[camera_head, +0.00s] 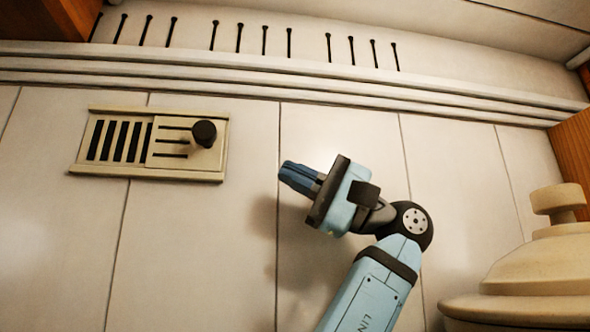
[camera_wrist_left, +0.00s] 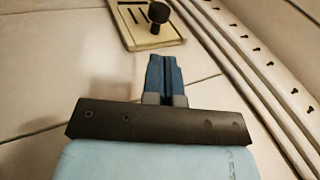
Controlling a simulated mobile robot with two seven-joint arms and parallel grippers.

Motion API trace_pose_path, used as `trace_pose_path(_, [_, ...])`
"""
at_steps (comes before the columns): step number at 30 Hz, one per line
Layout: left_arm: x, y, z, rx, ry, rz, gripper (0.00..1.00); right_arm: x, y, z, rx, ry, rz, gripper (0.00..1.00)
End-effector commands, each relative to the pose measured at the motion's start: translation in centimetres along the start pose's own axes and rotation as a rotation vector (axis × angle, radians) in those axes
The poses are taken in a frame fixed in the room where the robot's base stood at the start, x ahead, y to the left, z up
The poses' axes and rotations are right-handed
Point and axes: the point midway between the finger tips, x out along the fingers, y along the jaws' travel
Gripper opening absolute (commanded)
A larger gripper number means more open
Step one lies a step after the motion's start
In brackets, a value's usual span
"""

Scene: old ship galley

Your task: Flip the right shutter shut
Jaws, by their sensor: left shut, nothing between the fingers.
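A cream vent panel (camera_head: 75,167) is set on the pale planked wall at the left in the head view. Its left part shows open dark slots. A slotted sliding plate (camera_head: 170,146) with a round black knob (camera_head: 204,133) covers its right part. I cannot tell whether this is the right shutter; no hinged shutter shows. My left gripper (camera_head: 284,172) is shut and empty, right of the panel and apart from it, fingers pointing left. In the left wrist view, the shut fingers (camera_wrist_left: 164,60) point up towards the panel's knob (camera_wrist_left: 159,12). My right gripper is out of view.
White ribbed moulding (camera_head: 300,90) runs above the panel, with a row of narrow dark slots over it. A large cream lidded vessel (camera_head: 530,265) stands at the lower right. Wood shows at the right edge. The wall between gripper and panel is clear.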

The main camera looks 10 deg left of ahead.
Motion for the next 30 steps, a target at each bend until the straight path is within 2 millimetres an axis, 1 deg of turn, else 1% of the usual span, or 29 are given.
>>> trace_pose_path(1, [1.4,-0.3,0.0,-0.002,-0.003,0.001,0.00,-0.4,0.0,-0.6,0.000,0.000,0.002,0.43])
trace_pose_path(6, [5.2,-0.3,0.0,-0.001,-0.003,0.001,0.00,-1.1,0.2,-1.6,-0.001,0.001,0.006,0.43])
trace_pose_path(10, [7.6,-0.4,0.0,-0.001,-0.002,0.000,0.00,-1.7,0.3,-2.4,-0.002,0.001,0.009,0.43])
trace_pose_path(13, [9.0,-0.3,0.0,-0.001,-0.002,0.000,0.00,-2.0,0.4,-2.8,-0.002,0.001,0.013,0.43])
trace_pose_path(16, [9.9,-0.2,0.0,0.000,-0.001,-0.001,0.00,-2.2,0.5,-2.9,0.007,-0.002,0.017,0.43])
trace_pose_path(19, [10.4,-0.1,0.0,0.000,0.000,-0.002,0.00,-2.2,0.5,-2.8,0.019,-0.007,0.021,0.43])
trace_pose_path(30, [10.5,0.0,0.0,0.000,0.000,-0.001,0.00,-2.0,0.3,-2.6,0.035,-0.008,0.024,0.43])
